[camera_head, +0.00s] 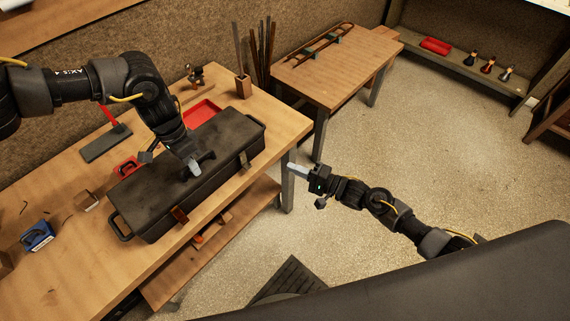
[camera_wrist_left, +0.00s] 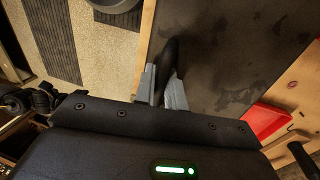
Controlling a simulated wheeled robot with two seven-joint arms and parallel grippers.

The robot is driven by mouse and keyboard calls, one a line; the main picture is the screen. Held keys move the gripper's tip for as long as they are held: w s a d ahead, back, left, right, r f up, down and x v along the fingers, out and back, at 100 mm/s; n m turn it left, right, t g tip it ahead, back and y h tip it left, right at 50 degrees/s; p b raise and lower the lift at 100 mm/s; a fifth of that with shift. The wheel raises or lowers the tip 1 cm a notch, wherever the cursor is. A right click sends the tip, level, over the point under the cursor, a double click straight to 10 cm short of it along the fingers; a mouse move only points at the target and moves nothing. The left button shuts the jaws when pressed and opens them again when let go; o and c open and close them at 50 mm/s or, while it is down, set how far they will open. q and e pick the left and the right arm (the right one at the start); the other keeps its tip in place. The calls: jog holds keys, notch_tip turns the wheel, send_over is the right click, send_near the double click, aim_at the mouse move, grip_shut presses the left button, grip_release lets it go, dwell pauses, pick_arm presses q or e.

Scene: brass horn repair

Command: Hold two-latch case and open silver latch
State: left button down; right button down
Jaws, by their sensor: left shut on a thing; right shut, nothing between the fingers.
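The dark two-latch case (camera_head: 150,200) lies closed along the front of the wooden workbench; its dark lid also fills much of the left wrist view (camera_wrist_left: 235,45). Two latches show on its front side, a near one (camera_head: 180,214) and a far one (camera_head: 246,160). Both look brownish, and I cannot tell which is silver. My left gripper (camera_head: 194,168) is shut on the case's black top handle (camera_wrist_left: 169,62), its grey fingers on either side. My right gripper (camera_head: 321,169) is shut and empty, over the floor to the right of the bench, clear of the case.
A red tray (camera_head: 201,112) sits behind the case. A blue item (camera_head: 37,236) and a small brown block (camera_head: 89,200) lie at the bench's left. A lower shelf (camera_head: 215,238) is under the bench. A second table (camera_head: 333,70) stands behind; the floor between is open.

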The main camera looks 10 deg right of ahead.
dwell(0.4)
pick_arm(q)
jog(key=c, duration=1.4)
grip_release()
